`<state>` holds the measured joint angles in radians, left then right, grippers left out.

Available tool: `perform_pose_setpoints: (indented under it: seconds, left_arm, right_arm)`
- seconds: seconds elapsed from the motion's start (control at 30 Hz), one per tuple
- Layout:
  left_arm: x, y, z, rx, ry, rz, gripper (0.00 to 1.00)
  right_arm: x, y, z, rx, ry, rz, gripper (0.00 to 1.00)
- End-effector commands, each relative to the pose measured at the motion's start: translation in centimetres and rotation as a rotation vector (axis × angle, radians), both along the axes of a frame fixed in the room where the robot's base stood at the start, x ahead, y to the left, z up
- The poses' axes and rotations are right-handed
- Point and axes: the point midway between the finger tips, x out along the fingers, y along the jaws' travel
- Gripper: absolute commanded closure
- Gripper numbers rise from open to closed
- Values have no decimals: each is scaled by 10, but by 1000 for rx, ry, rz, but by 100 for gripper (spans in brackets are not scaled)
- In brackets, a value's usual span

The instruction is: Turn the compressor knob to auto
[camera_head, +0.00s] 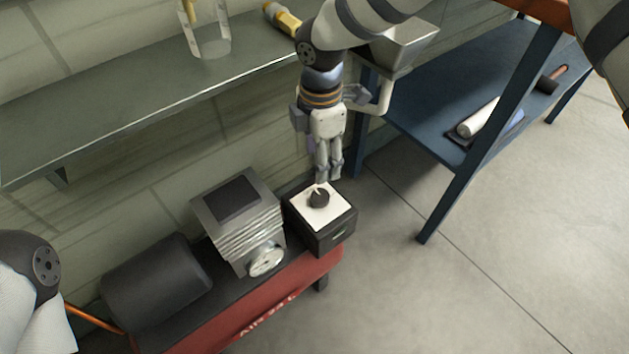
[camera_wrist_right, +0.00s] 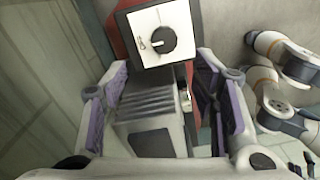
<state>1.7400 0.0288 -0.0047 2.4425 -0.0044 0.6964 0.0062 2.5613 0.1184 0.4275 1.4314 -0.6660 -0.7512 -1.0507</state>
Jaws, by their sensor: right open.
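The compressor knob (camera_head: 319,198) is a round black dial on the white face (camera_head: 338,211) of a black switch box. Its white pointer mark faces the wall side. In the right wrist view the knob (camera_wrist_right: 162,40) has its mark towards the left, near a small symbol printed on the white plate; I cannot read the symbol. My right gripper (camera_head: 328,172) hangs just above the knob, slightly towards the wall, apparently apart from it. In the wrist view its purple-padded fingers (camera_wrist_right: 163,66) are spread with nothing between them. My left arm shows at the lower left; its gripper is hidden.
The red compressor tank (camera_head: 258,325) carries a finned pump (camera_head: 232,204), a gauge (camera_head: 266,261) and a dark cylinder (camera_head: 152,280). A grey shelf (camera_head: 120,105) runs above along the wall. A blue bench (camera_head: 445,85) stands at right. Floor in front is clear.

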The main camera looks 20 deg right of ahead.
Motion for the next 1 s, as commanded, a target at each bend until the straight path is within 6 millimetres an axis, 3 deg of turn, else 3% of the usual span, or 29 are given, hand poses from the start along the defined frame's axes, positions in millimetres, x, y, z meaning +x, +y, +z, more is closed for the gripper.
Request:
perform_pose_setpoints:
  seconds: [0.2,0.4,0.57,0.8,0.87,1.0]
  left_arm:
    - [-4,0,-8,0,13,0,46]
    - [-6,0,-13,0,19,0,46]
    - [-7,0,-14,0,21,-1,46]
    - [-6,0,-14,0,20,0,46]
    - [-6,0,-14,0,20,0,46]
    - [-6,0,-14,0,20,0,46]
  right_arm:
    - [-3,0,-59,0,9,-4,46]
    - [-2,0,-100,1,6,-5,46]
    - [-2,0,-113,2,5,-5,46]
    - [-2,0,-114,2,4,-5,46]
    - [-2,0,-114,2,4,-5,57]
    - [-2,0,-114,2,4,-5,89]
